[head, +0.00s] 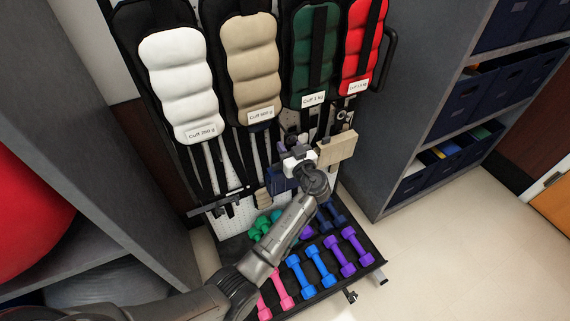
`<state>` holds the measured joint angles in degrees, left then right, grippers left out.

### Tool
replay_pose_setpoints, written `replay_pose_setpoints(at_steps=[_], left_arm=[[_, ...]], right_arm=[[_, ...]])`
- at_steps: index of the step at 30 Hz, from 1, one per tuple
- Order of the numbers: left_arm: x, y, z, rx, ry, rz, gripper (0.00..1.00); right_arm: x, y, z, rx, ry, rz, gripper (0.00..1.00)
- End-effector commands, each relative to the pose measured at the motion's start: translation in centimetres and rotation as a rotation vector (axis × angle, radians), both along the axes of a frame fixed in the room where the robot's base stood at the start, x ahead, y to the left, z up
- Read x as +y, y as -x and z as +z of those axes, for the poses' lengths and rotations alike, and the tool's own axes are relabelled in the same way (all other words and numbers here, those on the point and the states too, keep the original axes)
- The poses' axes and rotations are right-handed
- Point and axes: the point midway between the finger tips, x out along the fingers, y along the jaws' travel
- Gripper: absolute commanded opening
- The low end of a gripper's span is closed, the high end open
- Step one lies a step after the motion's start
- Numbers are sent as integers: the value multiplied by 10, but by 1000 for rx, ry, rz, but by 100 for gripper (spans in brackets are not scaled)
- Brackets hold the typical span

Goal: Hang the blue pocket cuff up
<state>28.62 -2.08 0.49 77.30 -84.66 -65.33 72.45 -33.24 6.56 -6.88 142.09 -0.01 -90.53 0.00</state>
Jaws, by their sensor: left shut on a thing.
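My left gripper (292,163) is in front of the lower part of the cuff rack, below the hanging cuffs. It is shut on a dark blue piece, which I take to be the blue pocket cuff (281,180). Only part of this cuff shows, as the gripper and wrist cover the rest. I cannot tell whether it touches the rack's white pegboard (224,226) behind. A white (177,82), a beige (253,68), a green (313,60) and a red cuff (361,45) hang in a row above. My right gripper is out of view.
A tan block (336,147) is just right of the gripper. Colored dumbbells, including a purple one (355,245), lie on a black tray below. Grey shelves with navy bins (464,103) stand at right. A red ball (30,215) sits at left. Open floor lies at lower right.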

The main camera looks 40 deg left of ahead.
Motion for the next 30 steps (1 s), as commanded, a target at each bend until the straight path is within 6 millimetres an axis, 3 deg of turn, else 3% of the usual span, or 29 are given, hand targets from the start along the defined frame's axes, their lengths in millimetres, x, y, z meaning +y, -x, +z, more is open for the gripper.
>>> replay_pose_setpoints(at_steps=[30], left_arm=[[-34, 16, 7, -1, 0, 0, 0]], right_arm=[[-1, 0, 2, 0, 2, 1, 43]])
